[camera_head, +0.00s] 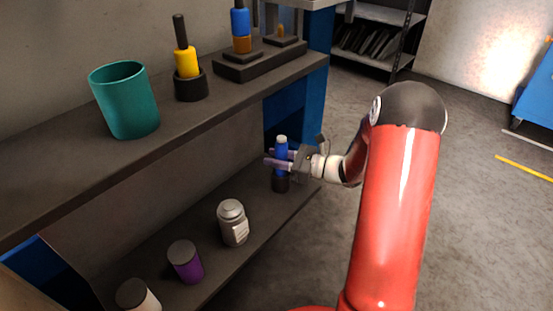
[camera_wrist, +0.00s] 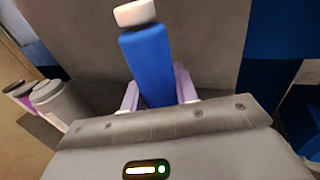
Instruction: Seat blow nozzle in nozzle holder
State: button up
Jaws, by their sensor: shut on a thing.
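On the upper shelf a yellow piece with a thin black tip (camera_head: 186,62), nozzle-like, stands upright in a round black holder (camera_head: 191,87). No label shows which piece is the blow nozzle.
The upper shelf (camera_head: 62,158) also holds a teal cup (camera_head: 126,100) and a dark block (camera_head: 262,62) bearing a blue and orange piece (camera_head: 240,22). The lower shelf holds a grey jar (camera_head: 232,222), a purple can (camera_head: 185,262) and a white-bodied jar (camera_head: 137,297). Floor is open at right.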

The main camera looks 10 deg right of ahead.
jog(key=shift+f, duration=0.15)
jog(key=o, duration=1.1)
